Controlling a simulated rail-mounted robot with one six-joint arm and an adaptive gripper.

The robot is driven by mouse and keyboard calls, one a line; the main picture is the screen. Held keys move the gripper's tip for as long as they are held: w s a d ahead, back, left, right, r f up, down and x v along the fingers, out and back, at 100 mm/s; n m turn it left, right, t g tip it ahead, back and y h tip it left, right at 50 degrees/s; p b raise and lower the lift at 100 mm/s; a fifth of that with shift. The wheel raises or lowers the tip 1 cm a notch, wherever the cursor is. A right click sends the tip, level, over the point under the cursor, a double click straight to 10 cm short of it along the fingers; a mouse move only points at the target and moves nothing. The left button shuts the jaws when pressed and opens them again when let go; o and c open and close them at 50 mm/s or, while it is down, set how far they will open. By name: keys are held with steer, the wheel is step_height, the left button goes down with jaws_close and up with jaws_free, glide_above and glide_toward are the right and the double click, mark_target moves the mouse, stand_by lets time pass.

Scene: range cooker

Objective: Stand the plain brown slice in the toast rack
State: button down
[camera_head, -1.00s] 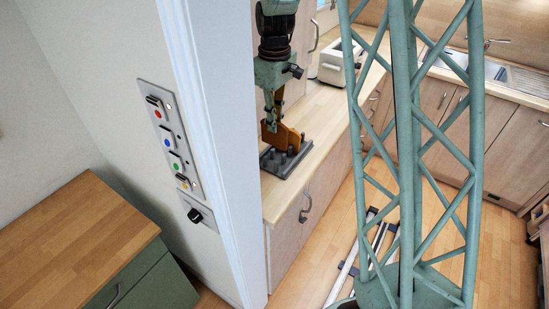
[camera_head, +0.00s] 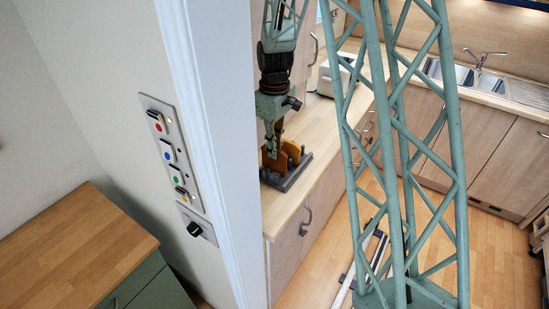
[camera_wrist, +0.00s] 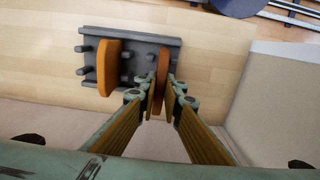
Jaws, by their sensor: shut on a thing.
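My gripper (camera_wrist: 162,99) is shut on a brown slice (camera_wrist: 163,70), which stands on edge between the fingers in the wrist view. The held slice is at the right end of the grey toast rack (camera_wrist: 146,39), among its pegs. I cannot tell whether its lower edge rests on the rack. A lighter orange-brown slice (camera_wrist: 108,68) stands upright in the rack to the left, apart from my gripper. In the head view, my gripper (camera_head: 271,149) is just above the rack (camera_head: 302,171), and the standing slice (camera_head: 291,150) shows to its right.
The rack is on a wooden counter (camera_head: 318,130) with bare surface around it. A white toaster-like appliance (camera_head: 338,78) stands farther back. A white wall edge (camera_head: 220,130) with a switch panel (camera_head: 172,150) is close on the left.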

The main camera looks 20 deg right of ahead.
mark_target(274, 170)
steer(key=shift+f, duration=1.85)
steer(key=shift+f, duration=0.2)
steer(key=c, duration=2.7)
jaws_free()
steer(key=shift+c, duration=0.2)
steer(key=shift+r, duration=0.15)
steer(key=shift+r, duration=6.05)
steer(key=shift+d, duration=0.1)
